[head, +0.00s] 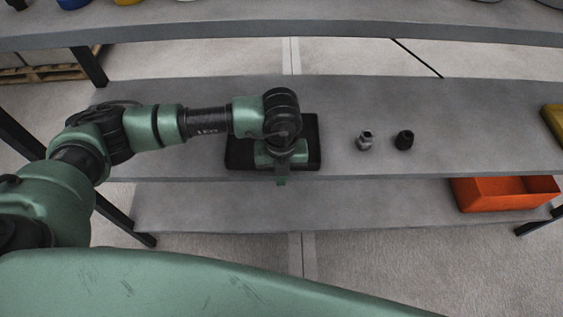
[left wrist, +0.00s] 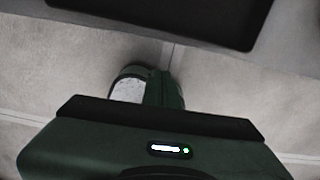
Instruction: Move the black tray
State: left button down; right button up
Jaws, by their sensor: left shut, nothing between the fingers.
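The black tray (head: 240,157) lies on the grey middle shelf near its front edge, partly hidden by my left arm. In the left wrist view, part of the tray (left wrist: 170,14) shows at the top. My left gripper (head: 281,179) is above the tray's front side, its fingertips at the shelf's front edge. In the left wrist view, the gripper's fingers (left wrist: 148,86) are together and empty, seen against the floor and apart from the tray. My right gripper is not in view.
A silver fitting (head: 365,140) and a black fitting (head: 404,139) stand right of the tray on the shelf (head: 470,120). An orange bin (head: 505,194) sits on the lower shelf. A yellow object (head: 555,122) is at the right edge.

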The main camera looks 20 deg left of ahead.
pick_arm(q)
jog(key=w+f, duration=0.1)
jog(key=w, duration=0.1)
jog(key=w+a+f+p, duration=0.1)
jog(key=w+f, duration=0.1)
jog(key=shift+a+f, duration=0.1)
jog(key=shift+f, duration=0.05)
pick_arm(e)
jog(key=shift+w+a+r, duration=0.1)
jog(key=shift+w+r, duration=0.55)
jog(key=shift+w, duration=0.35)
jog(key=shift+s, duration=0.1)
